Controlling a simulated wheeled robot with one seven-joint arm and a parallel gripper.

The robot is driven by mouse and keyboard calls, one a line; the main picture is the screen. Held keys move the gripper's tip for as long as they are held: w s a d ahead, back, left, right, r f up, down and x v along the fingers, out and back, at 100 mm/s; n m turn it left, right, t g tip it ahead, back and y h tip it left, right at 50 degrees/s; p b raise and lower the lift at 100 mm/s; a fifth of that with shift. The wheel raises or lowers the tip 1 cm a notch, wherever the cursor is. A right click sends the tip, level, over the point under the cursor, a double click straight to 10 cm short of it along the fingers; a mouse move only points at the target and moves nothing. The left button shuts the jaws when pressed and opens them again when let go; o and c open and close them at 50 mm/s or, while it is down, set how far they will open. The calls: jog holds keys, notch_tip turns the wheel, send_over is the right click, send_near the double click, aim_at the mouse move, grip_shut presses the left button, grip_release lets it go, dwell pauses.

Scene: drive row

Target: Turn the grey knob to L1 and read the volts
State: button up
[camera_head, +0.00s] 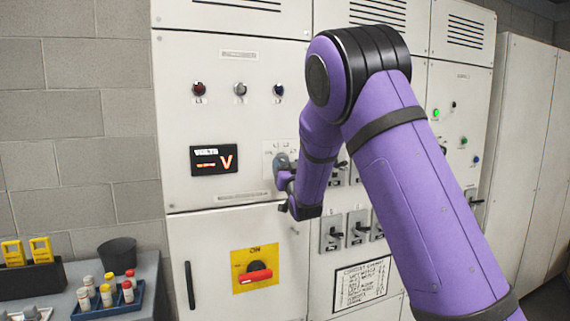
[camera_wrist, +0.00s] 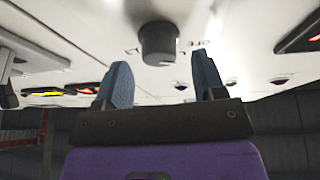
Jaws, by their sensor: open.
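The grey knob (camera_wrist: 158,45) stands out from the white panel in the wrist view, ahead of and roughly between my two fingers. In the head view the knob (camera_head: 281,160) is partly hidden by my gripper (camera_head: 285,180), on a pale label plate (camera_head: 269,148). My gripper (camera_wrist: 163,68) is open, with its fingers spread. I see no clear contact with the knob. I cannot read the knob's position or its marks. The volts display (camera_head: 214,160), left of the knob, shows dashes and a V in orange.
Three lamps (camera_head: 239,89) sit above the display. Below are a red handle on a yellow plate (camera_head: 255,270) and several small switches (camera_head: 333,232). A side table (camera_head: 150,268) at lower left holds a dark cup (camera_head: 117,256) and a blue tray (camera_head: 88,313) of small bottles.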

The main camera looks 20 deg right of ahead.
aim_at(283, 160)
jog(key=shift+x, duration=1.1)
jog(key=c, duration=0.9)
jog(key=shift+m+h, duration=0.4)
jog(key=shift+m, duration=0.2)
jog(key=m+h, duration=0.1)
jog(key=m, duration=0.3)
jog(key=shift+g+h, duration=0.4)
jog(key=shift+m+g+h, duration=0.45)
jog(key=shift+m, duration=0.95)
jog(key=shift+m+g+h, duration=0.45)
jog(key=shift+m, duration=0.95)
